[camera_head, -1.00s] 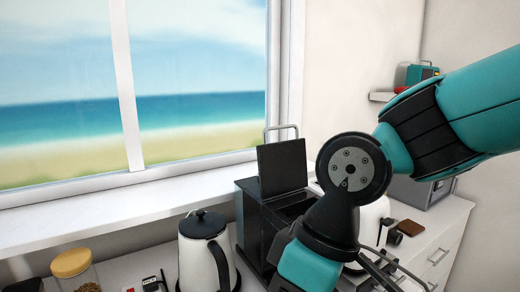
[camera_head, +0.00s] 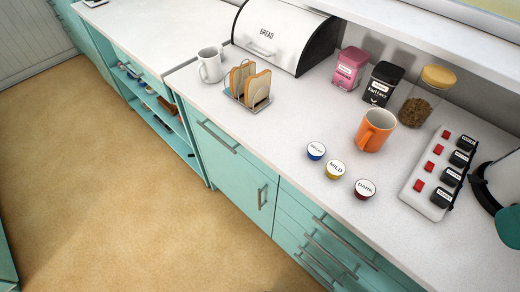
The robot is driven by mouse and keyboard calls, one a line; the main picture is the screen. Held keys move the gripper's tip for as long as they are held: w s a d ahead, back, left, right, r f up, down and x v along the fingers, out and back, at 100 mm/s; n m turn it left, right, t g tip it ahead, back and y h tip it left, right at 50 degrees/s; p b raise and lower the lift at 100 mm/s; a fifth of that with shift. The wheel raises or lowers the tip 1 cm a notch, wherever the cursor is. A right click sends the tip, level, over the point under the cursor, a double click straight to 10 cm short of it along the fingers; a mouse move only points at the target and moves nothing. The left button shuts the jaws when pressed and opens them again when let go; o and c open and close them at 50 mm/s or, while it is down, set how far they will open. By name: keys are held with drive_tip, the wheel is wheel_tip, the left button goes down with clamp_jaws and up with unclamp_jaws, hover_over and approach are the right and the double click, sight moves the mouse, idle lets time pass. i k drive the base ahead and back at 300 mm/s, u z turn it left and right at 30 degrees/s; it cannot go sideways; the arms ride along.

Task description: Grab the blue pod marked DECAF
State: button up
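A small blue pod (camera_head: 316,151) with a white top stands upright on the white counter, close to its front edge. The dark lettering on its top is too small to read surely. A yellow pod (camera_head: 335,170) marked MILD and a dark red pod (camera_head: 365,190) marked DARK stand beside it in a slanting row toward the lower right. The three pods are apart, and nothing covers the blue one. My gripper is not in view; only a teal piece, apparently of my arm, shows at the right edge.
An orange mug (camera_head: 375,130) stands behind the pods. A white power strip (camera_head: 438,172) with red switches and a kettle (camera_head: 500,183) are to the right. A toast rack (camera_head: 249,86), white mug (camera_head: 211,65) and bread bin (camera_head: 287,36) are left. Counter around the pods is clear.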

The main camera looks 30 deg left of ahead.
sight(316, 151)
drive_tip(key=u, duration=0.95)
drive_tip(key=k, duration=0.5)
drive_tip(key=u, duration=1.25)
drive_tip(key=i, duration=1.15)
drive_tip(key=z, duration=2.5)
